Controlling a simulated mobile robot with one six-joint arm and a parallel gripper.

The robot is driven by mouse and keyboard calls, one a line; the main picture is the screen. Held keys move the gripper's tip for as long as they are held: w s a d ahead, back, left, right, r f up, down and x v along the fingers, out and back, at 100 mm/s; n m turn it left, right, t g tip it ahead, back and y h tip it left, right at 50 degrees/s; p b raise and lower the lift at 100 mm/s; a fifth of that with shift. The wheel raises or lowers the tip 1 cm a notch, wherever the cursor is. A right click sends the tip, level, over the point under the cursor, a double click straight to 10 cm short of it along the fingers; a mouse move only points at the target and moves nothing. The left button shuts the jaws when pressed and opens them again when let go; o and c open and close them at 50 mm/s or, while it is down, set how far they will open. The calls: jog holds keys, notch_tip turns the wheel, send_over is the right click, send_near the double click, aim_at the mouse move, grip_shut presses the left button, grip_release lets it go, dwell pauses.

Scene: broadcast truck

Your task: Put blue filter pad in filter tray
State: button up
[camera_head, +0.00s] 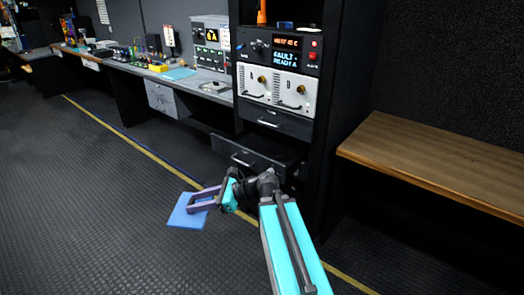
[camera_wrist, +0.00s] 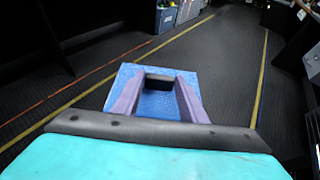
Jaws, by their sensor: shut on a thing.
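The blue filter pad (camera_head: 184,215) is a flat square held in the air, left of the rack, over the dark floor. My gripper (camera_head: 199,200) is shut on it, with its purple fingers along the pad. In the wrist view the pad (camera_wrist: 157,104) lies between and beneath the two fingers (camera_wrist: 157,88). A black drawer (camera_head: 252,148) with a light handle stands pulled out low in the rack; it may be the filter tray, but no label shows. Its inside is dark and partly hidden, and the pad is apart from it.
The black rack holds a lit panel (camera_head: 287,52) reading a fault and two silver modules (camera_head: 278,87), with another drawer (camera_head: 272,122) below them. A wooden bench (camera_head: 440,160) stands right. A grey desk (camera_head: 190,78) with equipment runs left. The floor on the left is clear.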

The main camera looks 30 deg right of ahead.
jog(key=shift+d+r, duration=0.1)
jog(key=shift+d, duration=0.15)
